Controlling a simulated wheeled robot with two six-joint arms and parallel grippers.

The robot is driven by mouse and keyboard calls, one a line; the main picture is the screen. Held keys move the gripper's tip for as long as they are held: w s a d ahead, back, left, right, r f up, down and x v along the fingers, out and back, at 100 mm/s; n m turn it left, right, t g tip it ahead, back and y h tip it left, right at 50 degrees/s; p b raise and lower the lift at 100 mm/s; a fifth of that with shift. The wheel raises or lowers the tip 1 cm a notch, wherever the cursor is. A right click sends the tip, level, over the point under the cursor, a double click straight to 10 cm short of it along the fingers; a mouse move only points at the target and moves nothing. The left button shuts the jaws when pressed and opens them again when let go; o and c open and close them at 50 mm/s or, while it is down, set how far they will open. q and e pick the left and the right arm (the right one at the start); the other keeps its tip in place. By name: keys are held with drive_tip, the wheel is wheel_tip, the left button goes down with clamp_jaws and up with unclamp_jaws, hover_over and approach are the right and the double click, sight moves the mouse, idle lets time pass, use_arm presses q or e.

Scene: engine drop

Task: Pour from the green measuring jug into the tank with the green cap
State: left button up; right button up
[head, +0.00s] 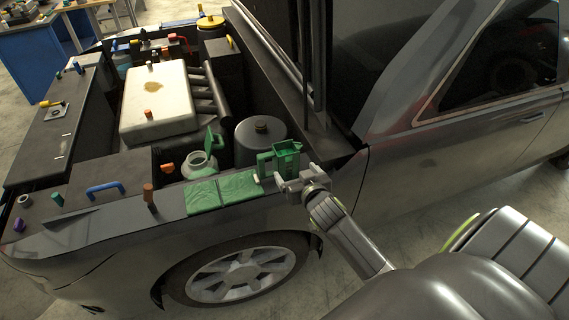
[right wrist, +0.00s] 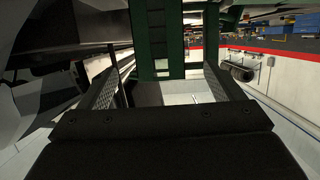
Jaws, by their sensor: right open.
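The green measuring jug (head: 286,153) stands upright on the fender edge, to the right of the green cloth. My right gripper (head: 290,182) is at the near side of the jug with its fingers apart. In the right wrist view the open fingers (right wrist: 160,85) have a dark green upright part of the jug (right wrist: 156,40) ahead of and between them; I cannot tell whether they touch it. The tank with the green cap (head: 200,166) is a pale, open-mouthed container left of the jug. Its green cap (head: 214,139) is swung up beside the mouth. My left gripper is not in view.
A round black housing (head: 260,146) stands behind the jug. The pale engine cover (head: 158,100) is further back. An orange-brown post (head: 149,194) and a blue handle (head: 105,189) are at left.

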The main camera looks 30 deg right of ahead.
sight(289, 163)
drive_tip(key=x, duration=0.4)
drive_tip(key=shift+w+d+f, duration=0.1)
drive_tip(key=shift+w+d, duration=0.05)
drive_tip(key=shift+w, duration=0.25)
drive_tip(key=shift+w+d+f+p, duration=0.15)
drive_tip(key=shift+w+p, duration=0.4)
drive_tip(key=shift+w, duration=0.05)
drive_tip(key=shift+x, duration=2)
drive_tip(key=shift+s+f, duration=0.1)
drive_tip(key=shift+f, duration=0.05)
drive_tip(key=c, duration=1.2)
